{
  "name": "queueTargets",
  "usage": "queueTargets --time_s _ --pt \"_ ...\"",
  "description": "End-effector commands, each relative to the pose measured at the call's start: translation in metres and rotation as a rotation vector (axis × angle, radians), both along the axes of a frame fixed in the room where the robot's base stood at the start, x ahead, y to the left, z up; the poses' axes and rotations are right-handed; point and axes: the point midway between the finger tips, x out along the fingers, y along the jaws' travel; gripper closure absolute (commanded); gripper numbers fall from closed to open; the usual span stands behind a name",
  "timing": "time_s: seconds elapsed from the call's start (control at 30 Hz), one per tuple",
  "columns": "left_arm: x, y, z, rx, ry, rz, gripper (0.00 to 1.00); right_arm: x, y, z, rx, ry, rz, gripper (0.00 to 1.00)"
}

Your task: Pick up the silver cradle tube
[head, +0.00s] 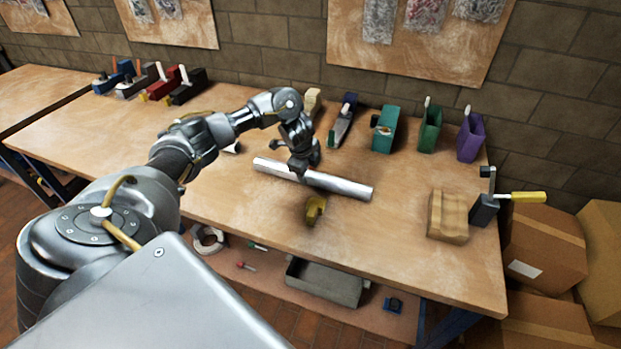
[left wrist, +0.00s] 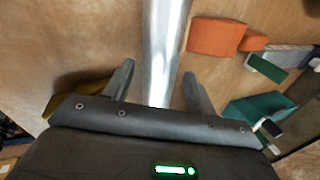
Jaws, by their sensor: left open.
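The silver cradle tube (head: 340,185) is a long, shiny round bar lying on the wooden workbench in the head view. My left gripper (head: 298,172) is over its middle, reaching down from above. In the left wrist view the tube (left wrist: 165,45) runs up the picture between the two open fingers of the left gripper (left wrist: 160,82). I see a gap between the tube and each finger. The gripper hides part of the tube in the head view. My right gripper is not in view.
A yellow-brown object (head: 315,209) lies on the bench (head: 375,235) just in front of the tube. A wooden block (head: 448,217) and a clamp with a yellow handle (head: 484,209) are at the right. Coloured holders, including a teal one (head: 384,130), line the back.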

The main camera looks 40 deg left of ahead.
Motion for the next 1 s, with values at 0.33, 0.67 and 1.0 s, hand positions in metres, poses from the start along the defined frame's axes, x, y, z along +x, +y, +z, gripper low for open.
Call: queueTargets --time_s 0.33,0.67,1.0 --pt "0.008 0.001 -0.026 0.0 -0.001 0.0 0.43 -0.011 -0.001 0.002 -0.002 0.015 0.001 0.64" --pt "0.008 0.001 -0.026 0.0 -0.001 0.0 0.68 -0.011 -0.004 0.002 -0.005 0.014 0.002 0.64" --pt "0.008 0.001 -0.025 0.0 -0.002 0.0 0.88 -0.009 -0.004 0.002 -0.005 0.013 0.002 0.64"
